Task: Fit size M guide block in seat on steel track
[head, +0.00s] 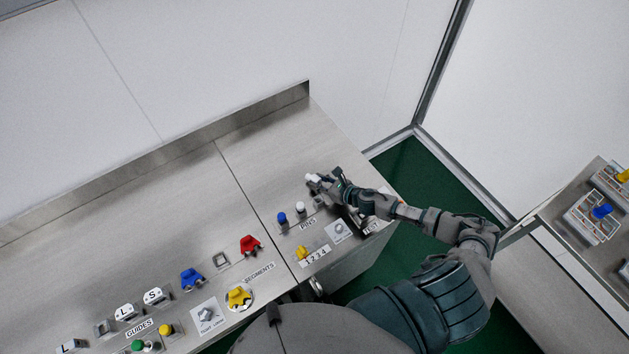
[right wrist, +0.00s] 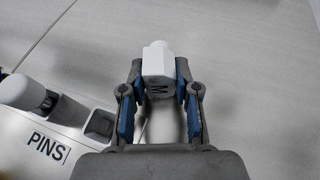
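My right gripper (head: 322,181) is above the PINS area at the right end of the bench. The block also shows small and white in the head view (head: 311,177). Other white guide blocks, L (head: 125,312) and S (head: 154,296), stand near the GUIDES label. Metal fixtures (head: 592,226) are on the right-hand table; I cannot tell whether one is the steel track. My left gripper is out of view.
Blue (head: 282,217) and white (head: 300,208) pins stand near the gripper, beside an empty socket (right wrist: 99,124). Green floor (head: 425,185) separates the bench from the right-hand table.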

